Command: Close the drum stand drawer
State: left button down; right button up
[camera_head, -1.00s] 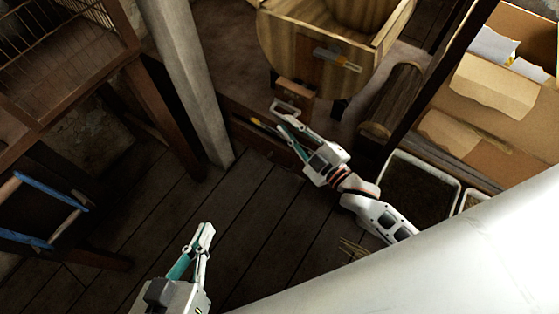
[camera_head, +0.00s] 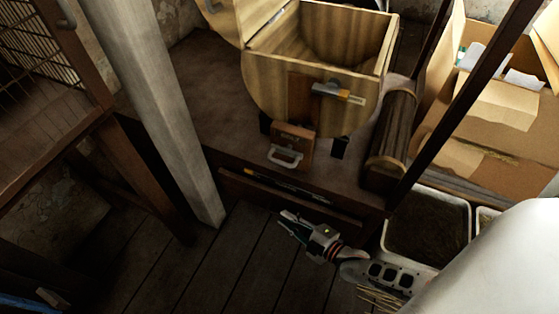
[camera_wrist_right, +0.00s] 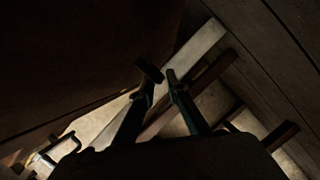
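The drum stand (camera_head: 205,95) is a low dark wooden platform under a light wooden drum (camera_head: 310,85). Its drawer (camera_head: 290,199) is in the front side in the head view. A narrow strip of its inside shows behind the front panel, with thin items in it, so it stands slightly open. My right gripper (camera_head: 286,222) is just in front of and below the drawer front, apart from it as far as I can tell. In the right wrist view its two fingers (camera_wrist_right: 161,80) are a small gap apart with nothing between them. My left gripper is out of view.
A small brown box with a metal handle (camera_head: 291,148) sits on the stand above the drawer. A grey post (camera_head: 160,110) stands left. A white-rimmed bin (camera_head: 468,210) and cardboard boxes (camera_head: 500,100) are right. Bare floor (camera_head: 200,265) lies in front.

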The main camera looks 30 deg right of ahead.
jog(key=shift+f+x, duration=0.2)
jog(key=shift+x, duration=0.75)
jog(key=shift+w+a+r, duration=0.1)
jog(key=shift+w, duration=0.3)
grip_shut()
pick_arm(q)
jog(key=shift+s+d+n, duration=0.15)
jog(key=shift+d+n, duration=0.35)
